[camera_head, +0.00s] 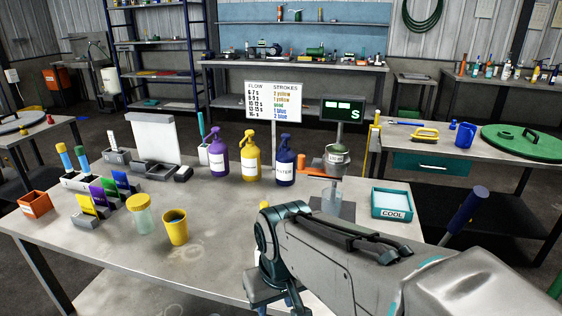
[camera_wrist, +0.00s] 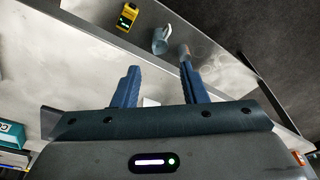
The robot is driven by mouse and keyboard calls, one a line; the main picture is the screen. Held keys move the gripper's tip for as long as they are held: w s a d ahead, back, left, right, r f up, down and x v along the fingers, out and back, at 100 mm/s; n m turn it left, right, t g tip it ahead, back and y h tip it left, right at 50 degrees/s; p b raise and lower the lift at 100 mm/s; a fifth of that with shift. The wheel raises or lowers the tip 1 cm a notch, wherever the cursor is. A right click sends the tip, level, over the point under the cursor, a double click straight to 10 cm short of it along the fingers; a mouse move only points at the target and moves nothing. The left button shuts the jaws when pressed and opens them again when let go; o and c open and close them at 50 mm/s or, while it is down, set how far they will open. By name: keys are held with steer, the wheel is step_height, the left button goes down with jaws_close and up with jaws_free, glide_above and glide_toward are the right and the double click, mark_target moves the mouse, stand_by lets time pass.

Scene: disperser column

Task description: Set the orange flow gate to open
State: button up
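The orange flow gate (camera_head: 318,171) is a flat orange bar below the metal hopper cup (camera_head: 337,156) of the disperser column, pointing left in the head view. Whether this position is open or shut is unclear. A clear vessel (camera_head: 332,199) is under the cup, partly hidden by my arm. In the wrist view, my gripper (camera_wrist: 159,66) has its two blue fingers apart with nothing visibly held between them. Its fingers are not clearly visible in the head view, where my arm is in front of the column. The gate is not seen in the wrist view.
Purple, yellow and blue bottles (camera_head: 251,157) stand left of the column. A teal COOL tray (camera_head: 393,205) is to its right. A display (camera_head: 342,111) and flow chart (camera_head: 273,101) stand behind. The wrist view shows a yellow device (camera_wrist: 126,17) and a pale mug-like vessel (camera_wrist: 161,41).

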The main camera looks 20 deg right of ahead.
steer(key=w+d+r+n+p, duration=0.1)
steer(key=w+d+r+p, duration=0.2)
steer(key=w+r, duration=0.5)
steer(key=w+d+r+n+p, duration=0.1)
steer(key=w+d+r+p, duration=0.25)
steer(key=w+r, duration=0.45)
step_height(320, 180, up, 9)
steer(key=n+g+p, duration=0.2)
steer(key=p, duration=0.5)
glide_above(301, 169)
steer(key=f, duration=1.2)
steer(key=shift+w+d+f, duration=0.25)
steer(key=shift+w+f, duration=0.15)
